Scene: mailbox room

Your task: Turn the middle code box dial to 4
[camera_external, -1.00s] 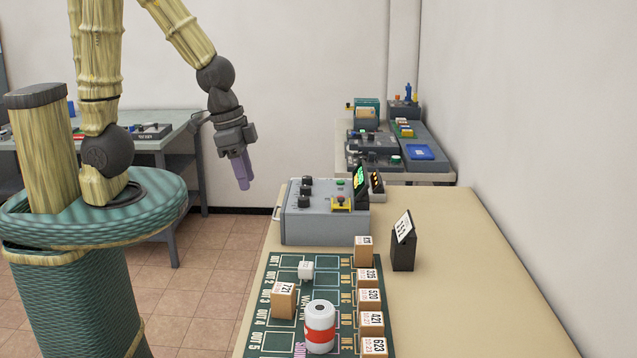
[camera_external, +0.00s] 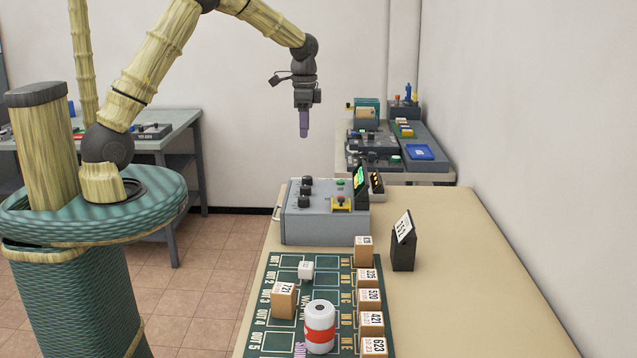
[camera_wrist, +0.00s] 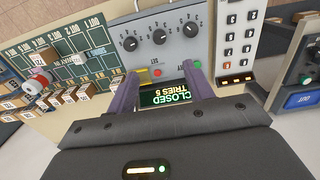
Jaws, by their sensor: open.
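The grey code box (camera_external: 325,222) stands on the beige table, with three black dials in a row on its top. The middle dial (camera_external: 306,190) lies between the other two; it also shows in the wrist view (camera_wrist: 159,37), with small numbers around it too blurred to read surely. My gripper (camera_external: 304,136) hangs pointing down, well above the box and touching nothing. In the wrist view its purple fingers (camera_wrist: 160,73) are apart and empty, with the dials beyond their tips. The box's screen (camera_wrist: 165,97) reads "CLOSED TRIES 5".
A red button (camera_wrist: 157,72) and a green one (camera_wrist: 197,64) sit on the box near the screen. A green sorting mat (camera_external: 335,275) with several small boxes and a white-red canister (camera_external: 320,327) lies in front. A black label stand (camera_external: 403,245) is to the right.

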